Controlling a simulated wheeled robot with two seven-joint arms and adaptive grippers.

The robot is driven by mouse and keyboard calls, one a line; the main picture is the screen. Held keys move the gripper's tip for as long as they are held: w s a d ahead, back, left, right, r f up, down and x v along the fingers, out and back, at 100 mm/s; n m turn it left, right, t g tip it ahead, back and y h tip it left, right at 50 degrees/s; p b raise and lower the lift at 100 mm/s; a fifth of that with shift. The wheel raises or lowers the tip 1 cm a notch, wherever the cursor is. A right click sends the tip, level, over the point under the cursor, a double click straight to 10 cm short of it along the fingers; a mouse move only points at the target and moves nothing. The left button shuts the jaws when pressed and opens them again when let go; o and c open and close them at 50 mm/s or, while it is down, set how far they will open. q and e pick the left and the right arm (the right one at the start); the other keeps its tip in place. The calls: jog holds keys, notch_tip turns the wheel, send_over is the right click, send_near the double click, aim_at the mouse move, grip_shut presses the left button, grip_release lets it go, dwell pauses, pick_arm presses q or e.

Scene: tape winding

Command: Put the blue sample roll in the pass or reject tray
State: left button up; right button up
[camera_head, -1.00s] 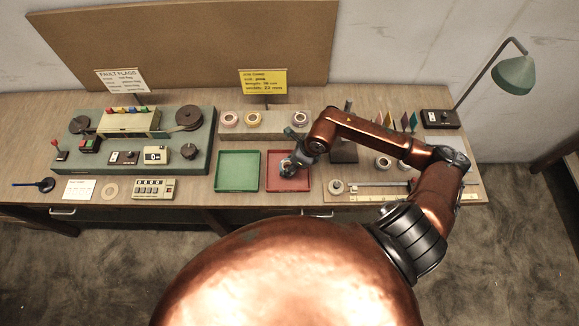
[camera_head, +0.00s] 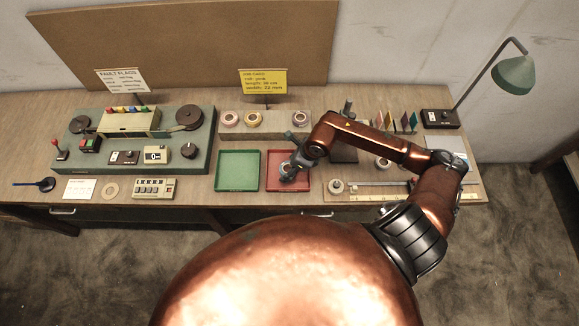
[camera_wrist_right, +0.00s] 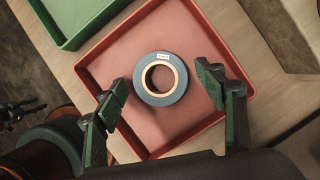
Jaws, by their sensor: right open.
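The blue sample roll (camera_wrist_right: 160,98), with a small white label and a tan core, lies flat in the red tray (camera_wrist_right: 92,62) in the right wrist view. My right gripper (camera_wrist_right: 166,92) is open, its green-padded fingers on either side of the roll and apart from it. In the head view my right gripper (camera_head: 288,172) is over the red tray (camera_head: 302,185) and mostly hides the roll. The empty green tray (camera_head: 238,170) stands left of the red one. My left gripper is not in view.
A raised block (camera_head: 266,131) with several rolls stands behind the trays. A winding machine (camera_head: 135,160) is at left, a yellow job card (camera_head: 263,82) behind. At right are a ruler board (camera_head: 400,194) with a roll (camera_head: 336,186) and a lamp (camera_head: 513,76).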

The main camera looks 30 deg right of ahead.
jog(key=v, duration=1.2)
jog(key=shift+r, duration=0.1)
